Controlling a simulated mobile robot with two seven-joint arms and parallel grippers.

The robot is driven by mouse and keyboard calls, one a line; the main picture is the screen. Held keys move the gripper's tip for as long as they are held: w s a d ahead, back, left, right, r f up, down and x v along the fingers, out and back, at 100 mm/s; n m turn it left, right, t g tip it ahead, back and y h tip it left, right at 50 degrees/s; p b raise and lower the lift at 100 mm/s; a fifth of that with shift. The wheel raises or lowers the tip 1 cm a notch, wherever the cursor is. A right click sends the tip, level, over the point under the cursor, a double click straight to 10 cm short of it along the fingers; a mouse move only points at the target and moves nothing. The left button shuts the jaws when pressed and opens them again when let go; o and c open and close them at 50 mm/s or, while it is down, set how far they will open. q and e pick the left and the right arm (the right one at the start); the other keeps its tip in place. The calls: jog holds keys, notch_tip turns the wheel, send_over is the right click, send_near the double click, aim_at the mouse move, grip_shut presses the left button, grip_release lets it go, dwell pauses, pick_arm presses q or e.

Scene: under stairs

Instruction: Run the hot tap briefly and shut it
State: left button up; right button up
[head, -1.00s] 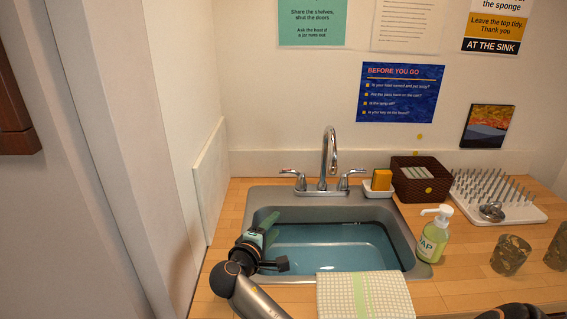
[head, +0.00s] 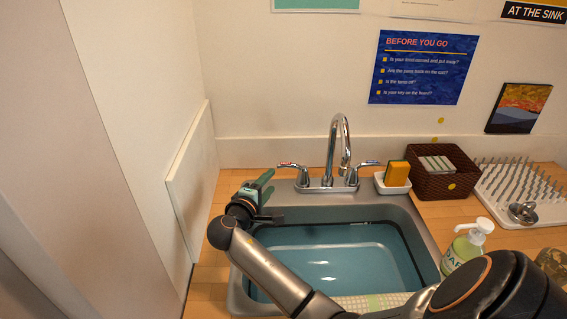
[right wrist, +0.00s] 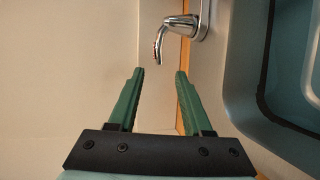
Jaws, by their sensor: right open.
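The chrome tap (head: 336,150) stands behind the sink, with a curved spout and a lever on each side. The left lever (head: 288,166) has a red mark and the right lever (head: 366,164) a blue one. No stream shows under the spout. My right gripper (head: 268,184) has green fingers and is open and empty, just left of and in front of the red-marked lever. In the right wrist view the lever (right wrist: 162,42) lies beyond the open fingertips (right wrist: 160,73), apart from them. My left gripper is not in view.
The sink (head: 418,232) holds bluish water (head: 335,262). A white board (head: 190,180) stands close on the left. A sponge dish (head: 391,184), brown basket (head: 443,183), soap bottle (head: 464,246) and drying rack (head: 541,190) stand on the right.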

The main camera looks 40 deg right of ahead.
aim_at(283, 168)
jog(key=b+x, duration=0.5)
jog(key=x, duration=0.5)
jog(key=shift+d+f, duration=0.15)
jog(key=shift+d, duration=0.1)
jog(key=shift+w+d+b, duration=0.25)
jog(key=shift+d+b, duration=0.2)
grip_shut()
dwell(0.6)
